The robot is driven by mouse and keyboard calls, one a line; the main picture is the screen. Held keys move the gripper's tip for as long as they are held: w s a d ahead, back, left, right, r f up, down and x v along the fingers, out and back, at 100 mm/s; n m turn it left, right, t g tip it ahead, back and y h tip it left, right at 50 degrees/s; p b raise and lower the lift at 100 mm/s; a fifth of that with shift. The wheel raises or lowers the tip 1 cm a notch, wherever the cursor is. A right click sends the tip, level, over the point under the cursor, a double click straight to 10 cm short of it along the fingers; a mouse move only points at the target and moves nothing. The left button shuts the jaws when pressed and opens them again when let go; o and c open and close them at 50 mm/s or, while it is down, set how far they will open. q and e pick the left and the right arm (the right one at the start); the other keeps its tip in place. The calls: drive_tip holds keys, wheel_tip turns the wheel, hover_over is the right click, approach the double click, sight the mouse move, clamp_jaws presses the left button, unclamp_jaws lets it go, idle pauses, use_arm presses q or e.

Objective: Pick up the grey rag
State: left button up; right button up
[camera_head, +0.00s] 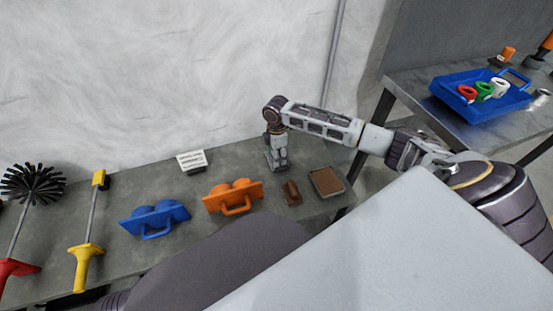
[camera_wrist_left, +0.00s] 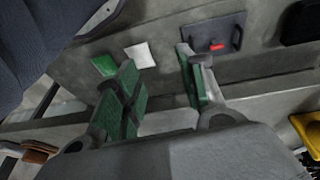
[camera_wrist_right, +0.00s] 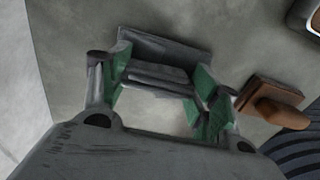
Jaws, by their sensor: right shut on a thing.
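The grey rag (camera_wrist_right: 158,48) looks like a dark grey, flat piece with a raised ridge in the right wrist view. My right gripper (camera_wrist_right: 158,88) has its green-padded fingers on either side of it and is shut on it. In the head view my right gripper (camera_head: 276,155) points down at the back of the bench, right of the orange tool. The fingers largely hide the rag there. My left gripper (camera_wrist_left: 163,95) shows only in its own wrist view; its green-padded fingers are apart with nothing between them.
A brown handled block (camera_head: 291,193) and a brown-filled tray (camera_head: 326,182) lie close to the right gripper. An orange handled tool (camera_head: 234,198), a blue one (camera_head: 155,219), a yellow brush (camera_head: 88,255) and a white card (camera_head: 191,161) are further left. A blue tray (camera_head: 480,107) stands on another table.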

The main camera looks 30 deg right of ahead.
drive_tip(key=shift+c, duration=0.7)
use_arm(q)
drive_tip(key=shift+r, duration=0.1)
use_arm(e)
drive_tip(key=shift+r, duration=0.15)
drive_tip(key=shift+r+p, duration=0.35)
drive_tip(key=shift+r, duration=0.25)
wheel_tip(320, 180, up, 8)
drive_tip(key=p, duration=0.2)
drive_tip(key=shift+r+p, duration=0.25)
drive_tip(key=shift+p, duration=0.1)
use_arm(q)
drive_tip(key=shift+g+y, duration=0.3)
drive_tip(key=shift+g, duration=0.1)
drive_tip(key=f, duration=0.3)
drive_tip(key=a+f, duration=0.1)
drive_tip(key=shift+s+f, duration=0.2)
drive_tip(key=shift+f, duration=0.2)
